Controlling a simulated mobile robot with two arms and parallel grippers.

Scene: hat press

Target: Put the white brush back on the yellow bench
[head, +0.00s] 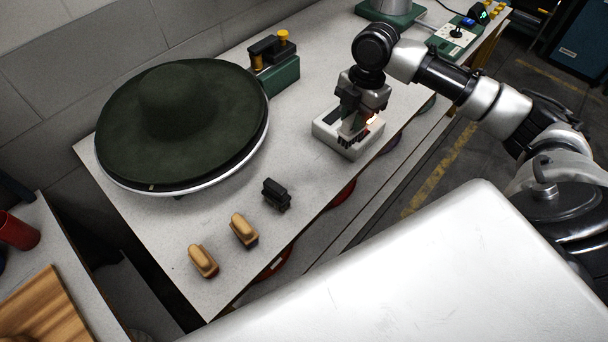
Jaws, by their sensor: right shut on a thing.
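My right gripper (356,126) points down over the bench at the right of the hat. It is shut on a small pale thing, apparently the white brush (350,128), mostly hidden by the fingers. The pale thing is at a white box (345,146) with a dark inset; I cannot tell whether it touches the box. The bench (320,60) has a speckled light grey top, and yellow shows along its far right edge. My left gripper is not in view.
A dark green hat (175,115) lies on a round white-rimmed plate. Two tan brushes (242,230) and a black one (276,194) stand near the front edge. A green block device (275,72) stands behind. Free bench top lies between hat and white box.

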